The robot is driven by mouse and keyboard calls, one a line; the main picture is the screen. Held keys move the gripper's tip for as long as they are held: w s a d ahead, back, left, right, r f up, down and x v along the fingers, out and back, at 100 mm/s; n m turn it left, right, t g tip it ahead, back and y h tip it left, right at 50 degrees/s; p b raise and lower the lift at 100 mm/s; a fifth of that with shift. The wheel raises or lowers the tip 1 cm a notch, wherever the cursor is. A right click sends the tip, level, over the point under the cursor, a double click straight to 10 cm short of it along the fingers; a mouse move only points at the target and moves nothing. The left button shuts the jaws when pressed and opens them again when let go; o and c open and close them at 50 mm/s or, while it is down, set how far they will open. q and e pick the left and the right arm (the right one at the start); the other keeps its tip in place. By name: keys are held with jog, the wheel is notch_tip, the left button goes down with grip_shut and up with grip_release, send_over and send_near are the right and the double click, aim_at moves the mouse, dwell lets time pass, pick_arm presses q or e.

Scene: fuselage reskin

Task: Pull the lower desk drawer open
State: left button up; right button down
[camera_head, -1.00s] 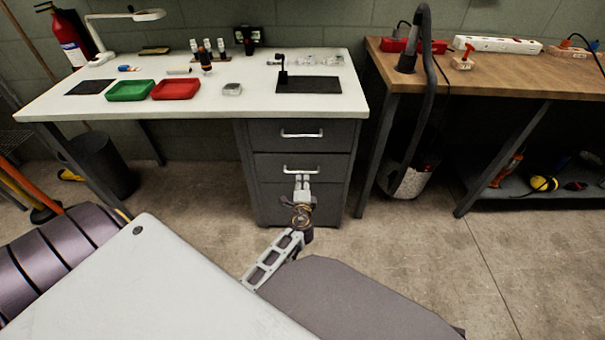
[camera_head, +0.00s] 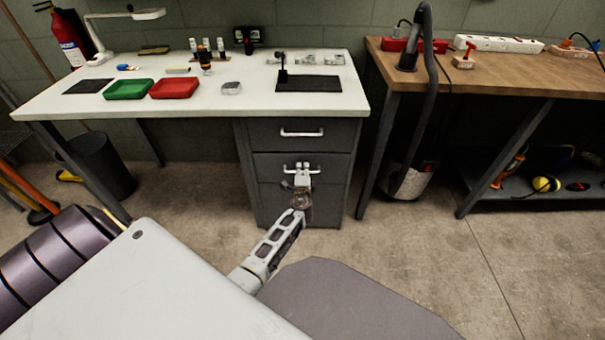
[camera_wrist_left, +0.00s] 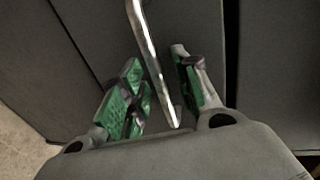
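The grey lower drawer (camera_head: 265,165) of the desk's drawer unit looks closed, its front level with the unit. Its silver handle (camera_head: 288,170) shows on both sides of my left gripper (camera_head: 301,168), which is at the middle of the handle. In the left wrist view the handle (camera_wrist_left: 146,40) runs as a slanted bar between the two green-padded fingers of the left gripper (camera_wrist_left: 160,80). The fingers stand apart with gaps to the bar, so the gripper is open around it. My right gripper is not in view.
The upper drawer (camera_head: 265,133) is closed above. The white desktop (camera_head: 235,105) holds a green tray (camera_head: 129,89), a red tray (camera_head: 174,88) and small items. A wooden workbench (camera_head: 500,78) stands at the right. A white surface (camera_head: 140,270) and a grey one (camera_head: 350,300) fill the foreground.

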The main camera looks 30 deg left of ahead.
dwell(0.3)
pick_arm(q)
grip_shut()
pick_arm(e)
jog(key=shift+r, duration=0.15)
pick_arm(q)
jog(key=shift+f, duration=0.1)
